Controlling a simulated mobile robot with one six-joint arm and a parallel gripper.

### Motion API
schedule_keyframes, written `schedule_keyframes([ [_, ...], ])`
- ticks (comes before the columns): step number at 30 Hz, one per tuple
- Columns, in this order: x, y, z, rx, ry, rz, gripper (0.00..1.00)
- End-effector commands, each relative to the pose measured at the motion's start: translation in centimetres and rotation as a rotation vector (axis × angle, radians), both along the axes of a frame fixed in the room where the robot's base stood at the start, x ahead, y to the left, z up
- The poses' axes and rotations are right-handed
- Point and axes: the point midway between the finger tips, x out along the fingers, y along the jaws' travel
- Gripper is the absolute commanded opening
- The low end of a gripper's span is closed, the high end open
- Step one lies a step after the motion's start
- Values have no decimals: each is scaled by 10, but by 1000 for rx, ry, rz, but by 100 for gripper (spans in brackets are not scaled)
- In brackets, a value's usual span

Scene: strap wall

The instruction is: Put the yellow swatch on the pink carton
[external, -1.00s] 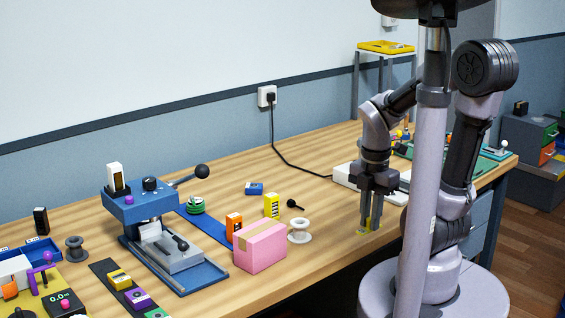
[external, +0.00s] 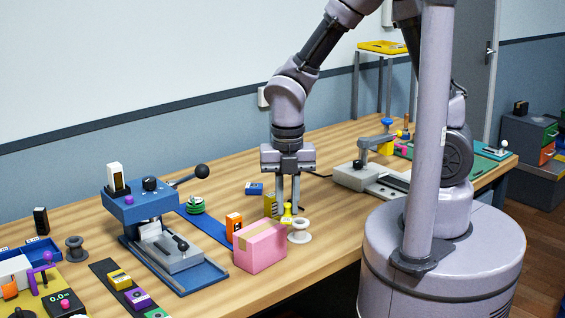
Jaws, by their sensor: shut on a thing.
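The pink carton (external: 258,250) stands near the front edge of the bench, with a tan strip across its top. My gripper (external: 288,209) points straight down at the carton's back right. Its fingers are shut on the small yellow swatch (external: 287,212), which shows between and just below the fingertips. The swatch appears apart from the carton, but its exact height over the bench is hard to tell. The fingers hide part of the area behind them.
A blue press (external: 165,235) is on the left. Bench right of the spool is clear.

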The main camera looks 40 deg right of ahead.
Motion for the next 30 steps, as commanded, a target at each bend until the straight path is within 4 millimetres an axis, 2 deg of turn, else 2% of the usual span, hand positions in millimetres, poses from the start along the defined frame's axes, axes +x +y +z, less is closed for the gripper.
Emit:
schedule_keyframes([
  [1,13,7,-5,0,0,-1,0],
  [4,36,18,-7,0,-1,1,0],
  [10,58,30,-7,0,0,-1,0],
  [15,57,30,-44,-1,2,1,0],
  [25,57,30,-45,-1,1,0,0],
  [26,57,30,-45,-1,1,0,18],
  [27,57,30,-44,0,0,0,26],
  [29,57,30,-44,-1,1,0,38],
  [30,57,30,-44,-1,1,0,38],
])
